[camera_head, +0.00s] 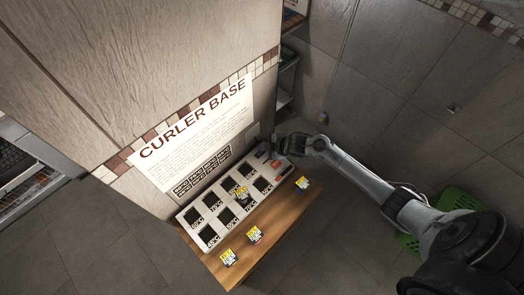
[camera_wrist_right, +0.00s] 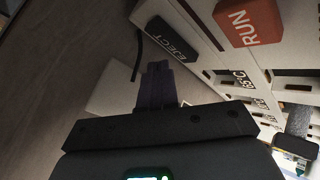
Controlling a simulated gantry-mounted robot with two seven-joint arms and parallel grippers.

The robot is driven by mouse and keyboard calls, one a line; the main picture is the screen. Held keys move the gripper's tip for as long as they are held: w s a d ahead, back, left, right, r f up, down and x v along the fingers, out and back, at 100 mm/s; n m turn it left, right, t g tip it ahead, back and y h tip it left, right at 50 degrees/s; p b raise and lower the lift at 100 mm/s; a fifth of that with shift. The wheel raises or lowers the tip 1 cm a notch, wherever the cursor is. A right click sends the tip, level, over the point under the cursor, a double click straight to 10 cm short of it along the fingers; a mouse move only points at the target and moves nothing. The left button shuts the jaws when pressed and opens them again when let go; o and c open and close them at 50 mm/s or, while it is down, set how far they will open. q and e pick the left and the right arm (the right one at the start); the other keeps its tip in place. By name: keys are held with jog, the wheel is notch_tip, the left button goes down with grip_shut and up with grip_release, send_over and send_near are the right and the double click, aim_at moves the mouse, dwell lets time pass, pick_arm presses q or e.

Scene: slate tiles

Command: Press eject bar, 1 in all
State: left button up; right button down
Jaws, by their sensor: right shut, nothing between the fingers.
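The curler base is a pale panel (camera_head: 183,217) with dark slots in rows, lying on a wooden shelf against the tiled wall. The eject bar (camera_wrist_right: 172,39) is a dark bar lettered EJECT, beside the red RUN button (camera_wrist_right: 249,22). The RUN button also shows at the panel's right end in the head view (camera_head: 283,176). My right gripper (camera_head: 276,143) is at the panel's far right end. In the right wrist view its fingers (camera_wrist_right: 157,68) are shut and empty, close to the EJECT bar; I cannot tell whether they touch it. My left gripper is not in view.
Yellow-topped small blocks stand on the wooden shelf (camera_head: 262,252) at its front edge, and one sits on the panel (camera_head: 242,193). A sign reading CURLER BASE (camera_head: 190,130) is on the wall behind. A green crate (camera_head: 457,199) lies on the floor at right.

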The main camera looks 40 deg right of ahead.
jog(key=shift+f, duration=0.15)
jog(key=shift+f, duration=0.25)
jog(key=shift+f, duration=0.1)
dwell(0.5)
jog(key=shift+f+b, duration=0.45)
jog(key=shift+b, duration=0.1)
dwell(0.6)
jog(key=shift+r+p, duration=0.9)
jog(key=shift+p, duration=0.05)
